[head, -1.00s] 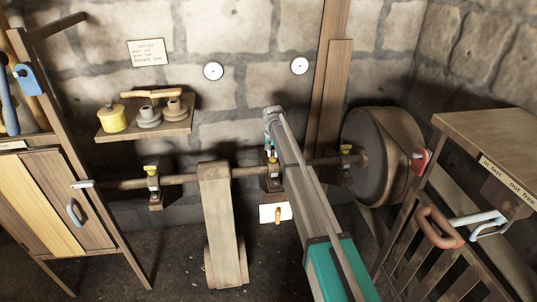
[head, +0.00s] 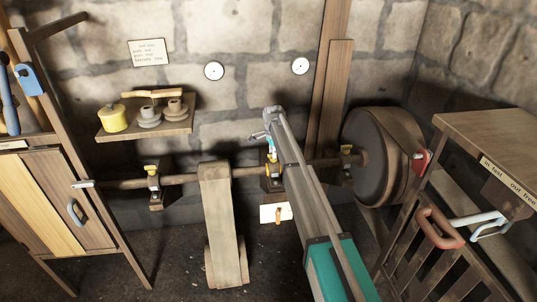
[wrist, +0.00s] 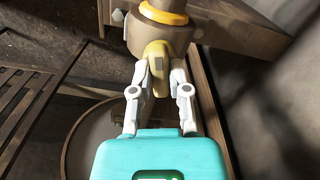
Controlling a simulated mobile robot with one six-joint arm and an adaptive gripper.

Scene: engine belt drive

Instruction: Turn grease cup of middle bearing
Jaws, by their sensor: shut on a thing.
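The middle bearing (head: 274,184) sits on the shaft behind my arm, partly hidden by it. Its yellow grease cup (head: 271,156) shows just below my wrist. In the wrist view the yellow-brown grease cup (wrist: 157,52) stands between the two pale fingers of my gripper (wrist: 159,72), which are shut on its sides. A bright yellow ring (wrist: 163,12) lies around the brown bearing part just beyond the cup. In the head view my gripper (head: 268,142) is small and largely hidden by my own wrist.
Two other bearings with yellow cups stand on the shaft, at left (head: 153,184) and right (head: 346,160). A large pulley (head: 375,155) is at right. A shelf (head: 183,128) with pots hangs on the wall.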

